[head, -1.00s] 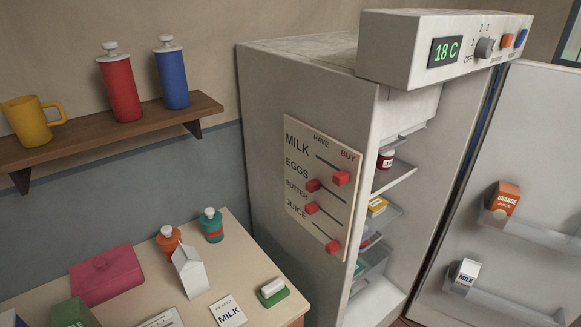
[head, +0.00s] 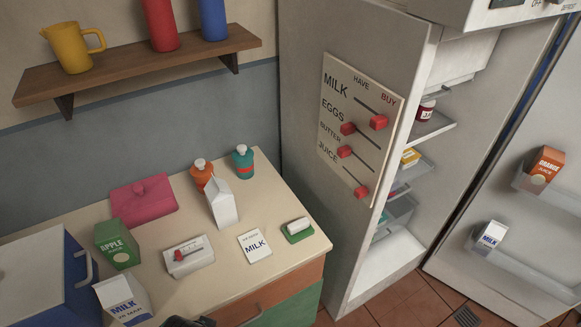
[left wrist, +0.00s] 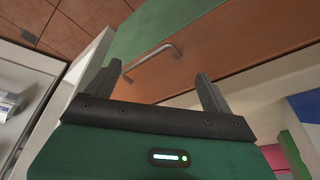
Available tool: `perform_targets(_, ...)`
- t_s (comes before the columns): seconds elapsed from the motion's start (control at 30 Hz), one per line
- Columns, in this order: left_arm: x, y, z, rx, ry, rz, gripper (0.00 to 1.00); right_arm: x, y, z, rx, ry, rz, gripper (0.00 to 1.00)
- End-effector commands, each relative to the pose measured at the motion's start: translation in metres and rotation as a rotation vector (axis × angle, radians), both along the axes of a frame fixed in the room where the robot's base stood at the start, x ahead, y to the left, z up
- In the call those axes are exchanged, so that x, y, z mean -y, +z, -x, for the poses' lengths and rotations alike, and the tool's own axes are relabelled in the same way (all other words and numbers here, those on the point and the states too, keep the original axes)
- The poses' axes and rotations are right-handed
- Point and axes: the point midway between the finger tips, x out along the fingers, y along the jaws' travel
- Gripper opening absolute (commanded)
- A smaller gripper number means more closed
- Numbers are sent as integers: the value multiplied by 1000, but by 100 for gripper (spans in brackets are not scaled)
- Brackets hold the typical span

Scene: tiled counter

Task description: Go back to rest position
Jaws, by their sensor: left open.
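My left gripper (left wrist: 159,70) shows in the left wrist view, its two dark fingers wide apart with nothing between them. Beyond the fingers is an orange-brown drawer front (left wrist: 235,50) with a metal handle (left wrist: 150,62). I cannot tell whether the fingers touch it. In the head view only a small dark shape shows at the bottom edge, and I cannot tell which part of me it is. My right gripper is not in view.
The counter (head: 285,262) holds an apple carton (head: 117,243), a milk carton (head: 123,300), a white carton (head: 222,205), a pink box (head: 143,203) and a milk card (head: 254,246). The fridge (head: 300,110) stands open at right. A shelf (head: 140,68) hangs at left.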

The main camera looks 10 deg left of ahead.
Motion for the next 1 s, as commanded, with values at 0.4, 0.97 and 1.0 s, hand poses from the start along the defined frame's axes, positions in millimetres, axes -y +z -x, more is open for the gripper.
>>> perform_targets(0.4,0,-184,17,-68,-13,-4,85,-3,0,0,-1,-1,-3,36)
perform_targets(0.97,-23,-377,154,-159,-33,-16,85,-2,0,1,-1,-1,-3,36)
perform_targets(1.0,-25,-385,166,-164,-34,-17,85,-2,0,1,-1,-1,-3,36)
